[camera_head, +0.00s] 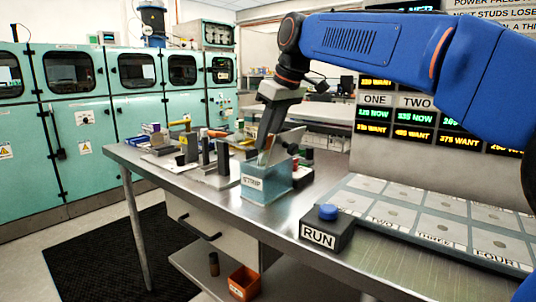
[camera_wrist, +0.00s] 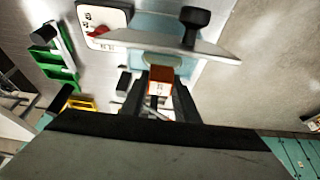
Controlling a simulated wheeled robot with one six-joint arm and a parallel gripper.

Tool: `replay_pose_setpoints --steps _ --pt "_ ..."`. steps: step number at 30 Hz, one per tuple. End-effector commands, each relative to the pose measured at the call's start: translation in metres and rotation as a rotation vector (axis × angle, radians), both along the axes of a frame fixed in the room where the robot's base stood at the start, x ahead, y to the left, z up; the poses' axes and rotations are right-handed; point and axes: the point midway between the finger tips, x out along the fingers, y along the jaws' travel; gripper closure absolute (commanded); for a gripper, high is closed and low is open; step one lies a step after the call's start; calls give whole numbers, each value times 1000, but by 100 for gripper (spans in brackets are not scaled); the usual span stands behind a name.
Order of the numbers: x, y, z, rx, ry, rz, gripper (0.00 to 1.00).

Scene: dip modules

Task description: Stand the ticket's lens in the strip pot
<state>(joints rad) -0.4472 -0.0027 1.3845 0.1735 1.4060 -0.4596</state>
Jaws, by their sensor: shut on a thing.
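The strip pot (camera_head: 262,184) is a blue-teal box with a STRIP label, upright on the steel bench. My gripper (camera_head: 266,153) points down just above its top. In the wrist view my gripper (camera_wrist: 161,84) is shut on a small orange block with a pale printed tag (camera_wrist: 160,82), which looks like the lens's handle. The lens itself is mostly hidden below it. A pale tilted plate (camera_head: 286,143) rises beside the fingers; it also shows in the wrist view (camera_wrist: 190,46). I cannot tell whether the held piece touches the pot.
A RUN box with a blue button (camera_head: 328,212) and numbered pads (camera_head: 440,230) lie to the right. Dark upright blocks (camera_head: 222,155) and other small parts crowd the bench left of the pot. A green rack (camera_wrist: 55,62) shows in the wrist view. An orange bin (camera_head: 243,283) stands below.

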Motion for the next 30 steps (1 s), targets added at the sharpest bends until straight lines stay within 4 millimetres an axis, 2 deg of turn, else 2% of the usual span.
replay_pose_setpoints --steps 9,23,24,25,30 --pt "-1 0 -37 0 1 0 100" --pt "0 0 -44 -1 1 0 100" --pt "0 0 -44 0 0 0 63" --pt "0 0 -44 0 0 0 56" --pt "0 0 -44 0 0 0 54"
